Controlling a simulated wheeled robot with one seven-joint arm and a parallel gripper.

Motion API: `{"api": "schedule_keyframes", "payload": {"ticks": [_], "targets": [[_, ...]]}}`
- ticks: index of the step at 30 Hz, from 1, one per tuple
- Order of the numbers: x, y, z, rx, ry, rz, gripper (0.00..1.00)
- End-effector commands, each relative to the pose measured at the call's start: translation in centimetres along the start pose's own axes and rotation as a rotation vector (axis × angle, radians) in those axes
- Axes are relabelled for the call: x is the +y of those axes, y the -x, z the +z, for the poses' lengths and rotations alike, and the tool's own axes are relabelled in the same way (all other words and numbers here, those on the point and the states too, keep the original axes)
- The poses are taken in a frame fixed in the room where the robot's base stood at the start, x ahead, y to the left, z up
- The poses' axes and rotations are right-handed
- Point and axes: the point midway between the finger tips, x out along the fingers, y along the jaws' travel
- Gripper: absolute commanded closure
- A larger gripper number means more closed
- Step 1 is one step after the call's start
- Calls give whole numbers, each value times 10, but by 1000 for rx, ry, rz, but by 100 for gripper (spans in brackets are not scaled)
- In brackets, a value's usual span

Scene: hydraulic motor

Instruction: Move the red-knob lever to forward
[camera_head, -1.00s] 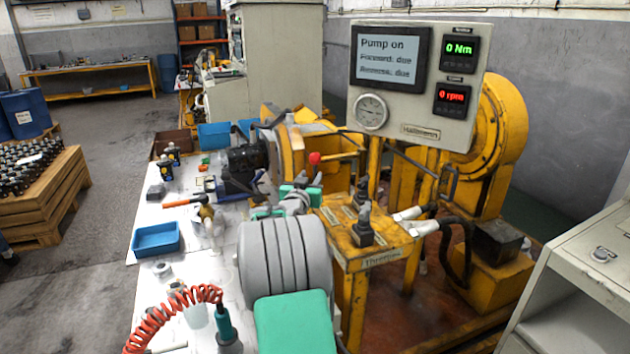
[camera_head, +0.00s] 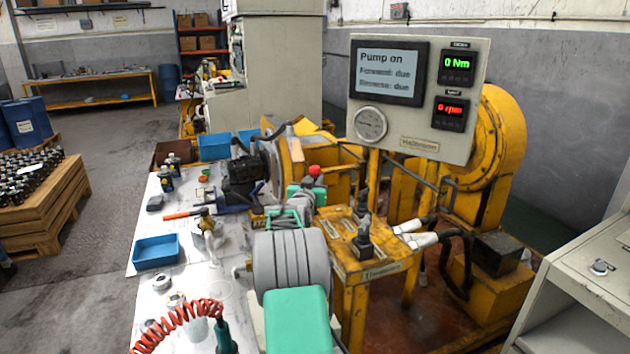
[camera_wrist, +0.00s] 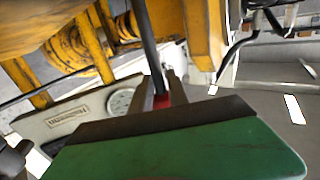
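The red-knob lever (camera_head: 316,170) shows its red ball just above my gripper (camera_head: 312,188) in the head view. In the wrist view its dark rod (camera_wrist: 150,45) runs down to the red knob (camera_wrist: 163,100), which sits between the two fingers of my gripper (camera_wrist: 161,92). The fingers stand apart on either side of it; whether they press on it is unclear. The green gripper body hides part of the knob. The display (camera_head: 388,72) reads "Pump on", "Forward: due", "Reverse: due". The meters read 0 Nm (camera_head: 457,67) and 0 rpm (camera_head: 450,109).
A yellow stand (camera_head: 372,268) with dark levers (camera_head: 363,238) is close right of my arm. The yellow motor frame (camera_head: 500,150) lies behind. A white bench (camera_head: 150,295) at left carries blue trays (camera_head: 156,250), tools and a red coiled hose (camera_head: 180,318).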

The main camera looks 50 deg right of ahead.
Motion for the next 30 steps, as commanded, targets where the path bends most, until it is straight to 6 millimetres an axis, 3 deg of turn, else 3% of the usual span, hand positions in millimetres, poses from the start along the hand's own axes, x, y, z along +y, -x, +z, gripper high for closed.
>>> {"api": "schedule_keyframes", "payload": {"ticks": [6, 30], "targets": [[0, 0, -2, 2, -1, 0, 100], [0, 0, -6, 10, -3, 0, 100]]}}
